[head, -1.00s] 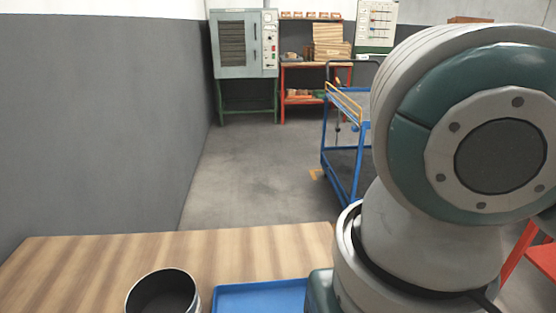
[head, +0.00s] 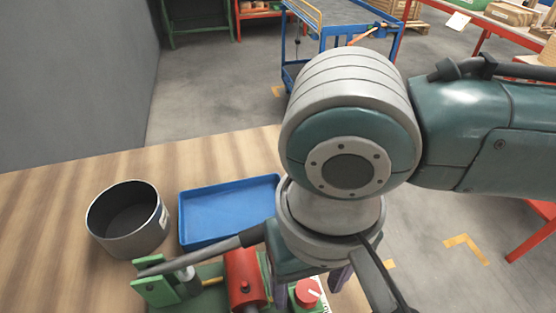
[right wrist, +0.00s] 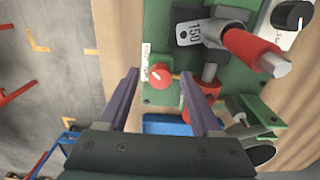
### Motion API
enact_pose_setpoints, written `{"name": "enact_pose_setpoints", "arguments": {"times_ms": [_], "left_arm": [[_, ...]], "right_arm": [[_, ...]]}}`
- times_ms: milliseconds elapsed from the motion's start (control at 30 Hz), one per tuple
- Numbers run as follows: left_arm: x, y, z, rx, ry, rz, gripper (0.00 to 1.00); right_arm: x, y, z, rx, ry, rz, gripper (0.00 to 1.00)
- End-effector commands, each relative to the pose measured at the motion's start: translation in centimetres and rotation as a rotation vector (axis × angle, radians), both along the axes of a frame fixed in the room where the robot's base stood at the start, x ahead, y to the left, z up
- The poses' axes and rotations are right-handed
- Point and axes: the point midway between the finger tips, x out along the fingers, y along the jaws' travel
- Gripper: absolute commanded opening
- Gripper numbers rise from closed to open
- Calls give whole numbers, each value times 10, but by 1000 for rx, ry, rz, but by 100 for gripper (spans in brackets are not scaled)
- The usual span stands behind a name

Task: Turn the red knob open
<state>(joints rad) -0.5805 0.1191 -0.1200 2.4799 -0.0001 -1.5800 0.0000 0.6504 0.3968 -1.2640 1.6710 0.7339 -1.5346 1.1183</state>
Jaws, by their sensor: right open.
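The red knob (head: 307,291) sits on a green-based machine (head: 213,297) at the bottom of the head view, partly behind my right arm. In the right wrist view the red knob (right wrist: 160,76) has a white mark on its face and a white label beside it. My right gripper (right wrist: 160,73) is open and empty. Its two purple fingers show on either side of the knob, with visible gaps. Depth between fingertips and knob is hard to tell. In the head view only a bit of the purple fingers shows. My left gripper is not in view.
A blue tray (head: 228,208) and a dark round pot (head: 128,217) stand on the wooden table (head: 60,230) behind the machine. A red cylinder (head: 243,277) is on the machine, left of the knob.

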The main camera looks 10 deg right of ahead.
Motion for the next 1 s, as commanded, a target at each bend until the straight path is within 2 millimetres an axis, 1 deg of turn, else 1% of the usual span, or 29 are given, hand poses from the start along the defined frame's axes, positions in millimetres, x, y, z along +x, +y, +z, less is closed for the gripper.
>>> {"name": "enact_pose_setpoints", "arguments": {"times_ms": [33, 67, 600, 633, 1000], "left_arm": [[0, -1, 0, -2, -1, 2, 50], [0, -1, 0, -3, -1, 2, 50], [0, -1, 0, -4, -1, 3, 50], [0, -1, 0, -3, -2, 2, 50], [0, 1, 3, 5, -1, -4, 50]], "right_arm": [[0, 0, 0, 0, 0, 0, 66], [0, 0, 0, 0, 0, 0, 63], [0, 0, 1, 0, 0, 0, 2], [0, 0, 1, 0, 0, 0, 0], [0, 0, 1, -1, 0, 10, 0]]}}
